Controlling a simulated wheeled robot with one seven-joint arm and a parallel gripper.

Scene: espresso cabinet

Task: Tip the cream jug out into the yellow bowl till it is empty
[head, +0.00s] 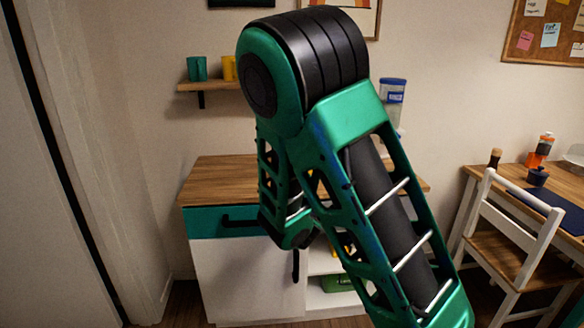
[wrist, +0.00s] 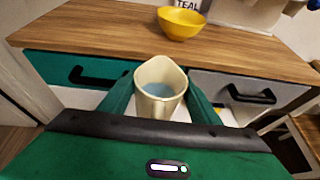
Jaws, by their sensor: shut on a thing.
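The cream jug (wrist: 159,88) is in the wrist view, between the two green fingers of my gripper (wrist: 160,100). My gripper is shut on it. The jug looks upright, and a pale bluish content shows inside. The yellow bowl (wrist: 182,24) stands on the wooden cabinet top, beyond the jug and slightly to its right, apart from it. The jug is in front of the cabinet's front edge. In the head view my own arm hides the gripper, the jug and the bowl.
The wooden cabinet top (wrist: 100,35) has free room left of the bowl. A canister marked TEA (wrist: 188,4) stands behind the bowl. Below are a green drawer (wrist: 55,68) and a grey drawer with black handles. A white chair (head: 510,230) and table stand at the right.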

